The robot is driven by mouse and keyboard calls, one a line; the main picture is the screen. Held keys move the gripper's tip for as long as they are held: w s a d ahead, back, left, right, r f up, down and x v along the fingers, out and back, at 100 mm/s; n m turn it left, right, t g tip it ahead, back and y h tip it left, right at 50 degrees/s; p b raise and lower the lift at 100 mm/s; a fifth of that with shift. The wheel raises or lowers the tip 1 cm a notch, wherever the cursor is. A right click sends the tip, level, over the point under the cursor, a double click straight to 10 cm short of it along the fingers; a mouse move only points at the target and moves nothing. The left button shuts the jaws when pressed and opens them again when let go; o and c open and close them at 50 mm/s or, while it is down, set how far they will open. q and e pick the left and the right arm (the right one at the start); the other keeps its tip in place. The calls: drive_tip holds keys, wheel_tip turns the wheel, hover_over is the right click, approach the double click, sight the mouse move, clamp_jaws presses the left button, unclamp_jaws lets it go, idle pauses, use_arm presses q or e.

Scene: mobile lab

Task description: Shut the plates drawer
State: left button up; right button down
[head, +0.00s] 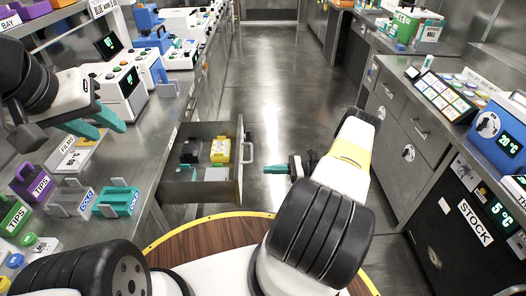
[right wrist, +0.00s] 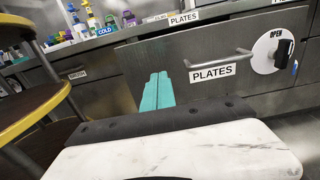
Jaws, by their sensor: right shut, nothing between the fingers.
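The plates drawer (head: 231,192) stands open, pulled out from the left counter into the aisle. Its grey front with a bar handle faces the aisle. In the right wrist view the drawer front (right wrist: 205,90) carries a PLATES label (right wrist: 212,72) under the handle (right wrist: 220,60). My right gripper (head: 267,170) is shut and empty, just right of the drawer front, with a small gap seen from the head. Its teal fingers (right wrist: 157,92) point at the front, left of the label. My left gripper (head: 112,133) is open and empty above the left counter.
Inside the drawer are a yellow item (head: 220,150) and dark and pale items. The left counter holds tip boxes (head: 33,182), racks and lab devices. The right-hand bench has a black STOCK unit (head: 470,225). The aisle floor (head: 285,100) is clear ahead.

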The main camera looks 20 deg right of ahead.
drive_tip(key=x, duration=0.9)
